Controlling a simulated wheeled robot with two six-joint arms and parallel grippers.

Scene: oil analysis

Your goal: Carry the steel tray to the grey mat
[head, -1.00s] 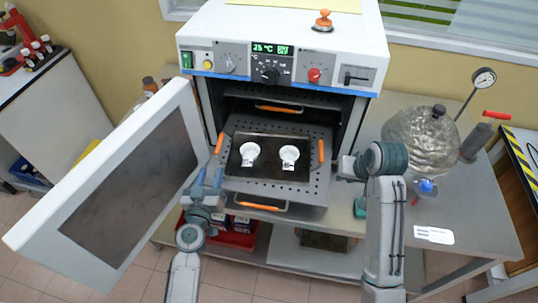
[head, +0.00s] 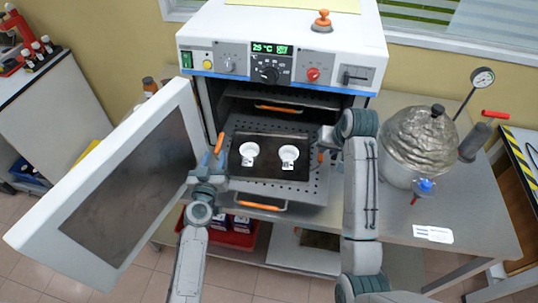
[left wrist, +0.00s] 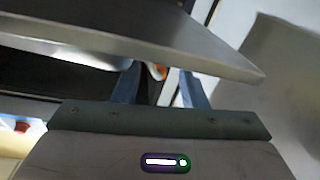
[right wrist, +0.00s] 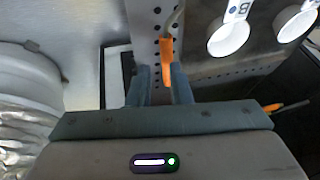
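The dark steel tray (head: 270,178) holds two white cups (head: 249,152) (head: 289,154) and lies on the pulled-out perforated shelf (head: 318,189) of the open oven. An orange handle is at its left side (head: 219,143) and another at its right (head: 320,157). My left gripper (head: 213,162) is open at the left handle, which shows between its fingers in the left wrist view (left wrist: 155,70). My right gripper (right wrist: 161,82) is open, with the right handle (right wrist: 167,60) in line between its fingers.
The oven door (head: 120,185) stands open on the left, close to my left arm. A foil-wrapped vessel (head: 419,141) with a gauge (head: 483,77) stands to the right. The bench (head: 470,205) in front of it is partly clear, with a white label (head: 433,234).

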